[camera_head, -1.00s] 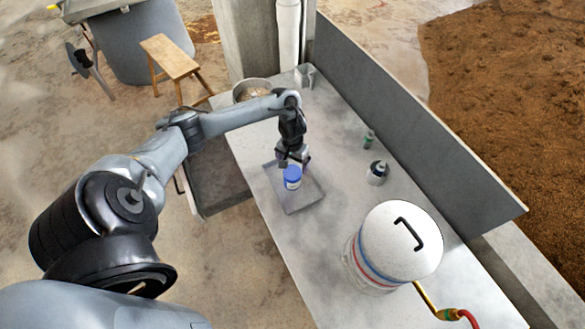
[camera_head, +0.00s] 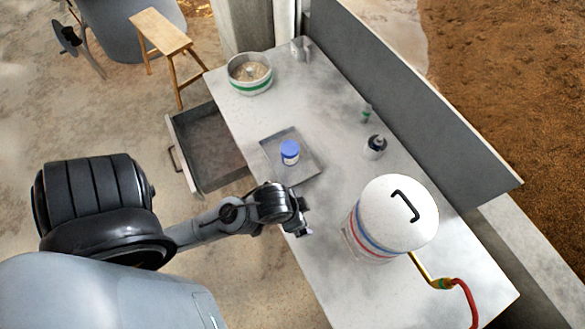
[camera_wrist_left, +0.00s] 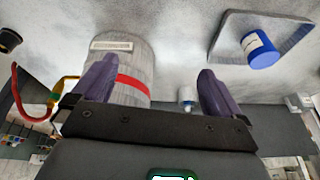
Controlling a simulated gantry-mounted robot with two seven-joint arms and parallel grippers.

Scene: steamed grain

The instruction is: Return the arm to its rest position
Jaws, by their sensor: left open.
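My left arm reaches in from the left in the head view. Its gripper (camera_head: 304,226) is over the table's near-left edge, below the tray. In the left wrist view its two purple fingers (camera_wrist_left: 158,90) are spread wide apart with nothing between them. A small jar with a blue lid (camera_head: 289,153) stands upright on a shallow grey tray (camera_head: 312,168). The jar (camera_wrist_left: 259,49) and tray (camera_wrist_left: 218,48) also show in the left wrist view, to the right of the fingers and apart from them. My right gripper is in neither view.
A large white lidded container (camera_head: 385,240) with a tap and red hose (camera_head: 466,300) stands right of my gripper. A bowl of grain (camera_head: 250,88), a small dark-topped bottle (camera_head: 376,146) and a green bottle (camera_head: 366,114) are on the table (camera_head: 335,230). An open drawer (camera_head: 181,158) juts out left.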

